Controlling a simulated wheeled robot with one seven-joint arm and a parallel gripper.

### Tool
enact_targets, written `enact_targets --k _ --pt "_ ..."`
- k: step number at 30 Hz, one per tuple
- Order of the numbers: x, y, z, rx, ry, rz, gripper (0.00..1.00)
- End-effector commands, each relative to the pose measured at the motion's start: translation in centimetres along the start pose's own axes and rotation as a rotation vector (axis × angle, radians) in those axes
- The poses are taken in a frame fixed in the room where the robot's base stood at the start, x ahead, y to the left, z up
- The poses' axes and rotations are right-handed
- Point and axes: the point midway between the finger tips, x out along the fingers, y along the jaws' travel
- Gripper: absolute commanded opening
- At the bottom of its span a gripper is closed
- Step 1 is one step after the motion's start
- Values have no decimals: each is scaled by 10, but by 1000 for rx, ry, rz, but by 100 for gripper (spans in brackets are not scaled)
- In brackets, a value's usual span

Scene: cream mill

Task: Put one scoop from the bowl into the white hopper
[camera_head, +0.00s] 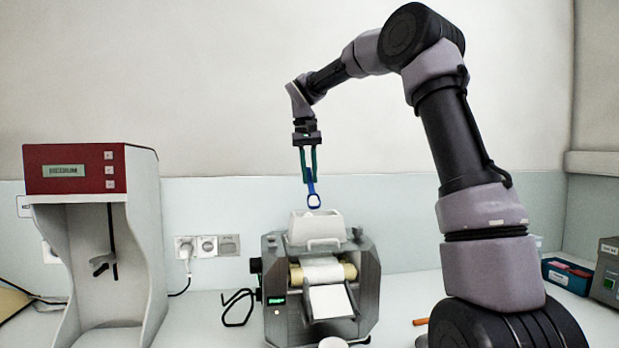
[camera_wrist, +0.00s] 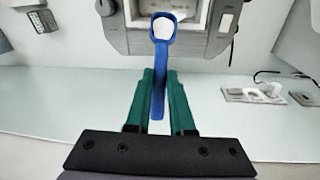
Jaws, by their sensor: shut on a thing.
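My gripper (camera_head: 308,165) has green fingers shut on the handle of a blue scoop (camera_head: 313,188). The scoop hangs above the white hopper (camera_head: 315,228), which sits on top of the grey mill (camera_head: 368,268). In the wrist view the gripper (camera_wrist: 160,75) grips the blue scoop (camera_wrist: 158,95), and its cup shows white inside; I cannot tell for certain whether that is a filling. The cup is apart from the hopper in the head view. A white round rim (camera_head: 333,342), possibly the bowl, is cut off at the bottom edge; its contents cannot be seen.
A red-and-white machine (camera_head: 75,170) stands at the left. An orange stick (camera_head: 420,322) lies right of the mill. A blue box (camera_head: 566,275) and grey device (camera_head: 606,272) stand far right.

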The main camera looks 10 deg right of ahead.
Motion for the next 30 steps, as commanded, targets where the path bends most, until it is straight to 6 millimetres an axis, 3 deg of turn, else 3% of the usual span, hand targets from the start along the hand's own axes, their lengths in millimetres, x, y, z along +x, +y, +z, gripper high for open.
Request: enact_targets --k 19,30 --pt "-46 4 -3 1 1 -1 0" --pt "-52 4 -4 0 0 -1 0"
